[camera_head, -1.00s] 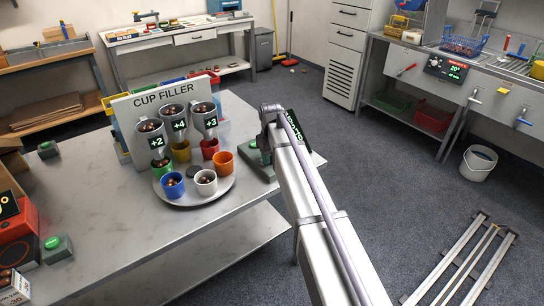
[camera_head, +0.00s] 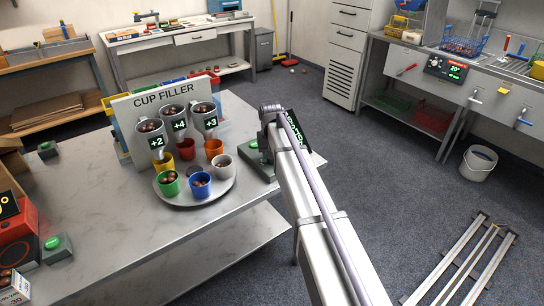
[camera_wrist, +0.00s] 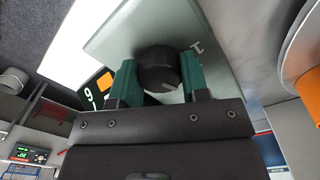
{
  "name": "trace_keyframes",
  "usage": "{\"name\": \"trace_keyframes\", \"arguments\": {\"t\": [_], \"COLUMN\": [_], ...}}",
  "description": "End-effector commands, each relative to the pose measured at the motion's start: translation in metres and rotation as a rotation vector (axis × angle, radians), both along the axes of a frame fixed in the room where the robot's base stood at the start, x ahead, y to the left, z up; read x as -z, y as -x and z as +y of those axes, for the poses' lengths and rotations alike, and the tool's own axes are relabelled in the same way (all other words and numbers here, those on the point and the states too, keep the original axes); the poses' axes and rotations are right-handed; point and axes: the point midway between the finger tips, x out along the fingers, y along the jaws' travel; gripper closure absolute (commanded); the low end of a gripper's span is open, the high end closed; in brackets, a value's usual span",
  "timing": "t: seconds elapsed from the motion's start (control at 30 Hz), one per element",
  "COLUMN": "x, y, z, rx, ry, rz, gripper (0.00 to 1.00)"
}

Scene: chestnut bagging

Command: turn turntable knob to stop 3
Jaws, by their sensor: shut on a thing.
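A black knob (camera_wrist: 157,68) sits on a pale green-grey plate (camera_wrist: 112,38) in the wrist view. My gripper (camera_wrist: 160,80) is shut on the knob, with a green finger on each side. A light line shows on the knob's lower right, and a light mark is on the plate to its right. In the head view, the round grey turntable (camera_head: 186,203) carries the green cup (camera_head: 168,186), blue cup (camera_head: 200,187), white cup (camera_head: 223,167), orange cup (camera_head: 214,148), red cup (camera_head: 187,150) and yellow cup (camera_head: 163,162). Green, blue and white hold chestnuts. My arm hides the knob there.
The cup filler board (camera_head: 150,106) stands behind the turntable with spouts marked +2 (camera_head: 157,142), +4 (camera_head: 179,125) and +3 (camera_head: 210,123). Green buttons sit on the worktable at left. A white bucket (camera_head: 478,163) stands on the floor at right. The table's front is mostly clear.

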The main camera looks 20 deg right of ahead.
Motion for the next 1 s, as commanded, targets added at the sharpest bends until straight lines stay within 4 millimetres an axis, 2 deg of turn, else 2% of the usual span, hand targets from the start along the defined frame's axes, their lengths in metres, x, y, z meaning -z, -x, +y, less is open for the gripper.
{"name": "trace_keyframes", "arguments": {"t": [0.2, 0.67, 0.7, 0.93, 1.0], "x": [0.0001, 0.0001, 0.0001, 0.0000, 0.0000], "y": [0.0000, 0.0000, 0.0000, -0.0001, -0.0001], "z": [0.0000, 0.0000, 0.0000, 0.0000, 0.0000], "rx": [0.065, 0.080, 0.080, 0.080, 0.079], "ry": [0.000, 0.000, 0.000, 0.000, 0.000], "rz": [0.001, 0.000, 0.000, 0.000, 0.000], "gripper": [0.82, 0.82, 0.54, 0.33, 0.33]}}
